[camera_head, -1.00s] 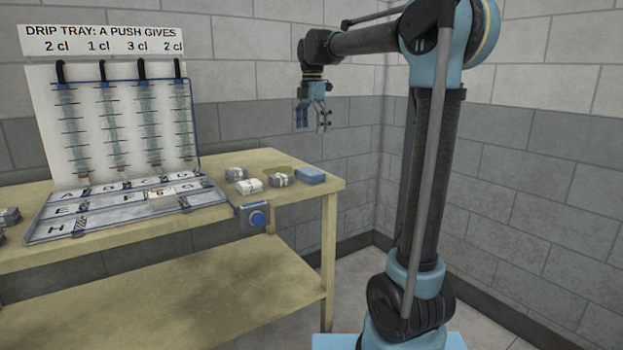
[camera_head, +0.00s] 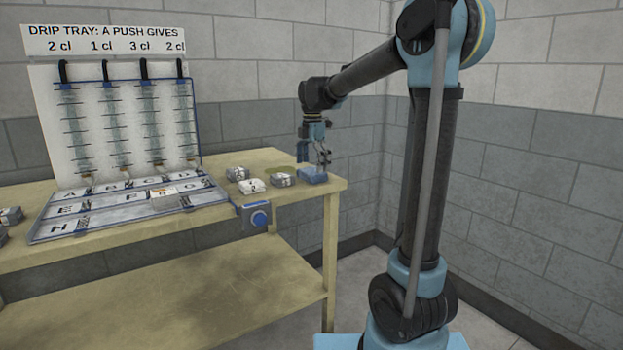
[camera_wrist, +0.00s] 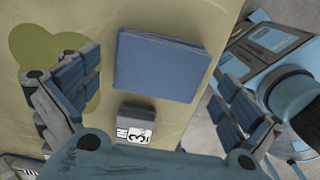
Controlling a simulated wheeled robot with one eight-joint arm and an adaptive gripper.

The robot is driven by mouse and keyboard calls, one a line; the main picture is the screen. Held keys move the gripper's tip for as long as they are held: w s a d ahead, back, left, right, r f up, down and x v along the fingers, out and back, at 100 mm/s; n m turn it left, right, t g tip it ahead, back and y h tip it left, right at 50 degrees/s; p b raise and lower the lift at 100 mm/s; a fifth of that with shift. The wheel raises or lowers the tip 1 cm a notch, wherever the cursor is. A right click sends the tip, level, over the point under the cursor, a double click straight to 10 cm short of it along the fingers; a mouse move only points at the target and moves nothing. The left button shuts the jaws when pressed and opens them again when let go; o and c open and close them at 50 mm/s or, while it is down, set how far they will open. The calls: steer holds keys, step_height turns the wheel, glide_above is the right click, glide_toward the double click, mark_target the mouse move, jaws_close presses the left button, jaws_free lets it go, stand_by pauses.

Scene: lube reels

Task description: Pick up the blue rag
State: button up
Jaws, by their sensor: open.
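The blue rag (camera_head: 311,175) is a flat, folded block on the right end of the table. In the wrist view the rag (camera_wrist: 162,64) lies between and a little ahead of my open fingers, with nothing seen touching it. My gripper (camera_head: 314,160) points down just above the rag in the head view. Its two fingers are spread wide in the wrist view (camera_wrist: 155,95), one on each side of the rag. The gripper partly covers the rag in the head view.
Small grey blocks (camera_head: 282,180) stand left of the rag; one with a "3" label (camera_wrist: 136,127) is close to it in the wrist view. The table (camera_head: 190,270) ends just right of the rag.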

mark_target(313, 171)
steer(key=shift+f, duration=1.1)
steer(key=c, duration=1)
steer(key=shift+r, duration=0.1)
step_height(313, 171, up, 10)
steer(key=shift+f, duration=0.1)
